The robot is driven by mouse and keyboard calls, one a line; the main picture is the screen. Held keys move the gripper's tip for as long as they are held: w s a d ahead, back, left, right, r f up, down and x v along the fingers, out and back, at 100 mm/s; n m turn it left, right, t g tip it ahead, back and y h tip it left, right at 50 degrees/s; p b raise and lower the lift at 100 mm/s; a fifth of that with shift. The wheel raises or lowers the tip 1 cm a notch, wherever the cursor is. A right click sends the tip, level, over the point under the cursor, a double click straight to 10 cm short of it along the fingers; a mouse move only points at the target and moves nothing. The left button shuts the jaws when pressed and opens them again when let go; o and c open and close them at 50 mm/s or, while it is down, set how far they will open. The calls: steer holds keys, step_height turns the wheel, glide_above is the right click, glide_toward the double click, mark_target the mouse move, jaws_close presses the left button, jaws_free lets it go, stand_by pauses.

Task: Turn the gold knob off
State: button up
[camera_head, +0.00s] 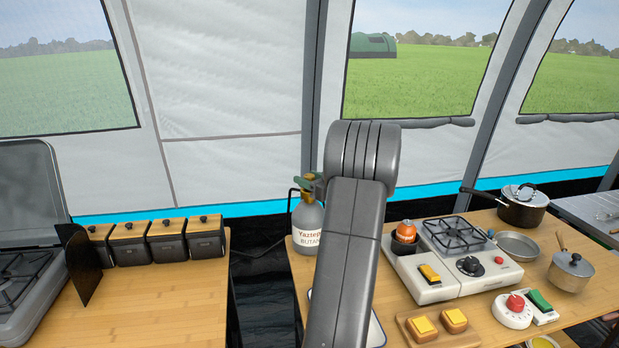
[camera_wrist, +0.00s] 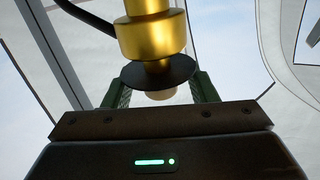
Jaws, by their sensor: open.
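In the wrist view, the gold knob (camera_wrist: 152,35) is a shiny, stepped cylinder at the top centre. A black disc (camera_wrist: 158,72) sits just below it, with a pale rounded piece (camera_wrist: 161,94) under the disc. My gripper (camera_wrist: 160,86) is open, its two green fingers on either side of the disc and pale piece. The disc partly hides the fingertips, so I cannot tell whether they touch anything. In the head view, the grey butane bottle (camera_head: 306,226) stands on the right-hand table behind my arm, with gold showing at its top (camera_head: 307,176).
A black hose (camera_head: 262,254) runs left from the bottle. The stove (camera_head: 455,258), toast board (camera_head: 438,328), red-knobbed timer (camera_head: 514,309) and pots (camera_head: 522,208) crowd the right table. Black canisters (camera_head: 168,240) stand on the left table (camera_head: 170,300), whose front is clear.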

steer(key=shift+c, duration=0.4)
steer(key=c, duration=0.9)
steer(key=shift+o, duration=0.2)
